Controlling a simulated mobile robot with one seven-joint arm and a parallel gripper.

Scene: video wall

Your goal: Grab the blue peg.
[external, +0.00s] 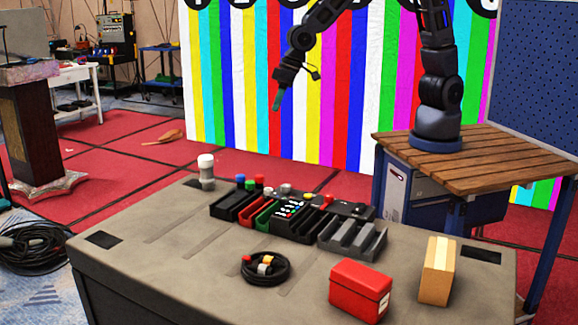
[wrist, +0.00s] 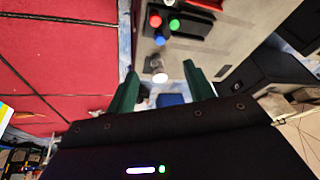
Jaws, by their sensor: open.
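The blue peg (external: 240,179) shows as a small blue round top at the left end of the row of black holders on the grey table. In the wrist view the blue peg (wrist: 160,40) is beside a red peg (wrist: 155,21) and a green peg (wrist: 174,25). Its lower part is hidden. My gripper (external: 277,101) hangs high above and behind the table, apart from everything. In the wrist view its two green fingers are spread with nothing held between them (wrist: 160,68).
A white-topped cylinder (external: 206,171) stands left of the pegs. Black, red and green holders (external: 268,215) and a grey slotted block (external: 352,240) fill the middle. A cable coil (external: 265,268), red box (external: 360,290) and tan box (external: 437,270) are nearer. The table's left part is clear.

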